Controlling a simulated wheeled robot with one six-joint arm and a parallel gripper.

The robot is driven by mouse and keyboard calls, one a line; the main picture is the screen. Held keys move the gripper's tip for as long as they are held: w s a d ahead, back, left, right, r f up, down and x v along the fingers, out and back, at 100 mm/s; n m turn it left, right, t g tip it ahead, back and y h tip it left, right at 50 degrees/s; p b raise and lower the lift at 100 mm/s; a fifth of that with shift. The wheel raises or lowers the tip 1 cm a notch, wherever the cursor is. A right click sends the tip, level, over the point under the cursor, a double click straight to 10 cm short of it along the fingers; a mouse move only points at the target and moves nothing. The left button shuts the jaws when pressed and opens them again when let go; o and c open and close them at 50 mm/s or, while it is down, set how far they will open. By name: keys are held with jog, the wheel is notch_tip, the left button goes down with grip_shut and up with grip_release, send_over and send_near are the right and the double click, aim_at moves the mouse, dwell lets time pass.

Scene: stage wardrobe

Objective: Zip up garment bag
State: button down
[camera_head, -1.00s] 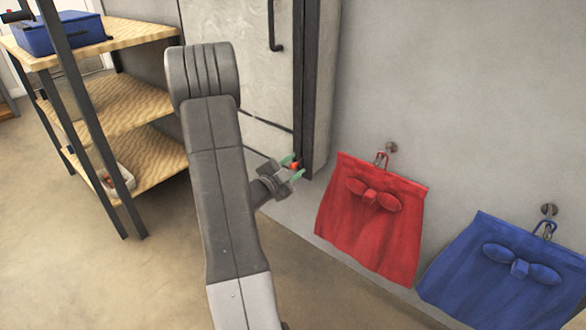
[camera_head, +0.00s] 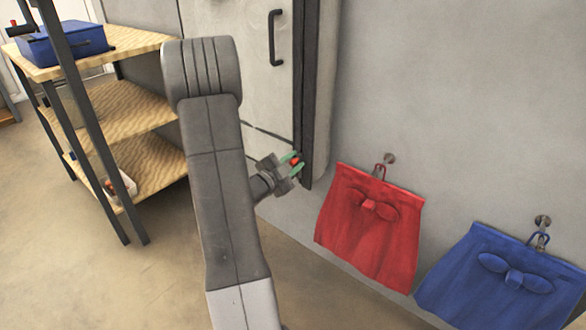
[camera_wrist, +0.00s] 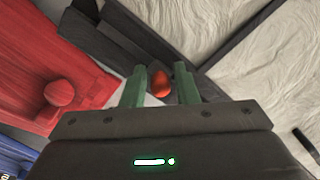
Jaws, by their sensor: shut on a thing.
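The garment bag (camera_head: 323,85) hangs upright against the wall in the head view, a tall grey shape with a dark vertical strip (camera_head: 305,80) along its left side. A small red-orange zipper pull (camera_head: 295,161) sits near the strip's lower end. My gripper (camera_head: 293,164) reaches it from the lower left, its green fingers shut on the pull. In the wrist view, the pull (camera_wrist: 160,82) shows between the two green fingers (camera_wrist: 161,74), with the dark strip behind. The fingers' exact contact with the pull is unclear.
A pale panel with a black handle (camera_head: 275,38) stands left of the strip. A red skirt-like garment (camera_head: 365,235) and a blue one (camera_head: 490,275) hang on wall hooks at right. A wooden shelf rack (camera_head: 125,105) with a blue case (camera_head: 65,45) is at left. Open floor lies below.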

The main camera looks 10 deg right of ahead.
notch_tip(320, 180, up, 61)
jog(key=p, duration=4.1)
jog(key=shift+r, duration=0.15)
jog(key=c, duration=1.3)
grip_release()
jog(key=shift+c, duration=0.2)
jog(key=b+v, duration=0.2)
jog(key=v, duration=1.2)
jog(key=shift+b, duration=0.3)
jog(key=shift+w+d, duration=0.15)
